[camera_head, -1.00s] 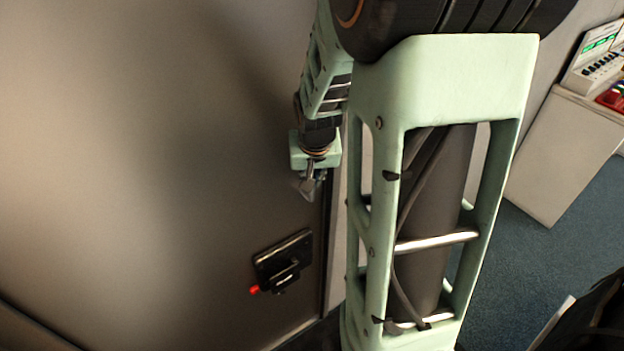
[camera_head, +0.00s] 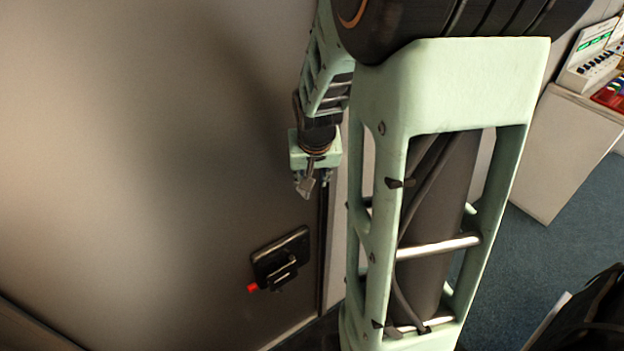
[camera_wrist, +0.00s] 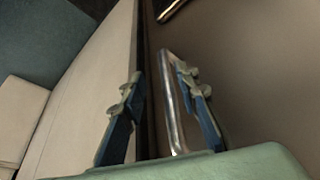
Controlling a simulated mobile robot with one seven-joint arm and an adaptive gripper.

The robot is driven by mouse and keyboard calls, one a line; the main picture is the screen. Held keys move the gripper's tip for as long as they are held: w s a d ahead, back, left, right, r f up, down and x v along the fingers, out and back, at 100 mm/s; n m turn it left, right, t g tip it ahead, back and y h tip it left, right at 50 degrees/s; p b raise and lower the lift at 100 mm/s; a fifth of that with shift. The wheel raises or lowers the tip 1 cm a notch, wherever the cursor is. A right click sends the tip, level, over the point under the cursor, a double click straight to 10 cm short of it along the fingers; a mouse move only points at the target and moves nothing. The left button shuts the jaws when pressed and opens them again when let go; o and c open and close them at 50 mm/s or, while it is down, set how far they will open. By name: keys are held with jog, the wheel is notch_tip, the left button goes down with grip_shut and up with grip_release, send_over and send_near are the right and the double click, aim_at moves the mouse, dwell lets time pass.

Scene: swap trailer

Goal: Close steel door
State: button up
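The steel door (camera_head: 130,150) is a large grey-brown panel filling the left of the head view. It also shows at the right of the wrist view (camera_wrist: 250,70). A black latch (camera_head: 280,260) with a red knob sits low on it near its right edge. My gripper (camera_head: 311,184) is near that edge, above the latch. In the wrist view my gripper's fingers (camera_wrist: 156,74) stand apart. A shiny metal bar (camera_wrist: 170,95) on the door side shows between them, close to the right finger. I cannot tell whether they touch.
A dark gap (camera_wrist: 148,45) runs between the door edge and a beige panel (camera_wrist: 90,85). At the right of the head view a white cabinet (camera_head: 560,150) carries equipment. Blue floor (camera_head: 515,265) is open beside it. A dark object (camera_head: 590,310) is at lower right.

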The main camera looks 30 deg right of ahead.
jog(key=v, duration=0.6)
jog(key=shift+s+r, duration=0.25)
jog(key=shift+r, duration=0.1)
jog(key=shift+a, duration=0.15)
